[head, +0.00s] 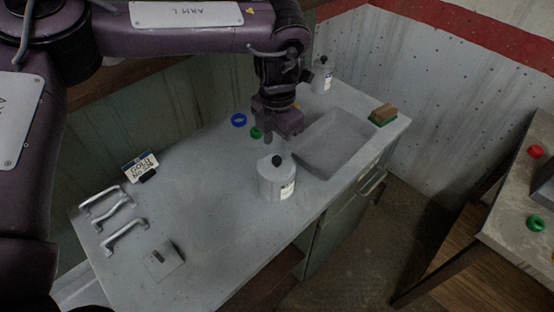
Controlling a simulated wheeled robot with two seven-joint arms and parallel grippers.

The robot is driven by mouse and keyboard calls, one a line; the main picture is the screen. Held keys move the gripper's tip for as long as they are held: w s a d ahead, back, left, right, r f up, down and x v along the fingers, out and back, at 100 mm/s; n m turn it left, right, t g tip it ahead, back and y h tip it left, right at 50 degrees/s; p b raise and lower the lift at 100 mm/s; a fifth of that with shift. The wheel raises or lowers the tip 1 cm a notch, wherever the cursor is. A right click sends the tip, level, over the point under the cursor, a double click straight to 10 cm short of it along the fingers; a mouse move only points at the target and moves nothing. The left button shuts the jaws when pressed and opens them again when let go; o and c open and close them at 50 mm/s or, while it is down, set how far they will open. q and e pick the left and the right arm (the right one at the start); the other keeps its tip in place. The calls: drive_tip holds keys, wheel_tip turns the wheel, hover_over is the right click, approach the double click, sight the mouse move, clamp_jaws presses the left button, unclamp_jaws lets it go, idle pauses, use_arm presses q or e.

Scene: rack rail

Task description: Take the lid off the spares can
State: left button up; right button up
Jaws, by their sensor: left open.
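A white can (277,186) with a black-knobbed lid (277,161) stands upright on the grey worktop. The lid sits on it. A second white can (322,80), also with a dark knob, stands at the back corner. Both have labels too small to read, so I cannot tell which is the spares can. My left gripper (281,138) points down just above and behind the nearer can's knob in the picture. It is open and empty, apart from the knob as far as I can see. My right gripper is out of view.
A sunken basin (335,144) lies right of the nearer can, with a sponge (383,114) behind it. Blue (238,119) and green (256,132) rings lie behind. A small sign (141,166), metal handles (124,234) and a plate (164,259) are at left. The front middle is clear.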

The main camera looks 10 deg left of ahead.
sight(277, 159)
use_arm(q)
wheel_tip(277, 159, down, 5)
drive_tip(key=shift+w+a+r+p, duration=0.1)
drive_tip(key=shift+a+r+p, duration=0.05)
drive_tip(key=shift+p, duration=0.8)
drive_tip(key=shift+f, duration=0.2)
drive_tip(key=c, duration=0.9)
clamp_jaws()
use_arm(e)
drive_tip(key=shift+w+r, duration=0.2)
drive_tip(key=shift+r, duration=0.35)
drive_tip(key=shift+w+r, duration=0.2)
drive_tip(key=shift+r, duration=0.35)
use_arm(q)
drive_tip(key=shift+r, duration=0.15)
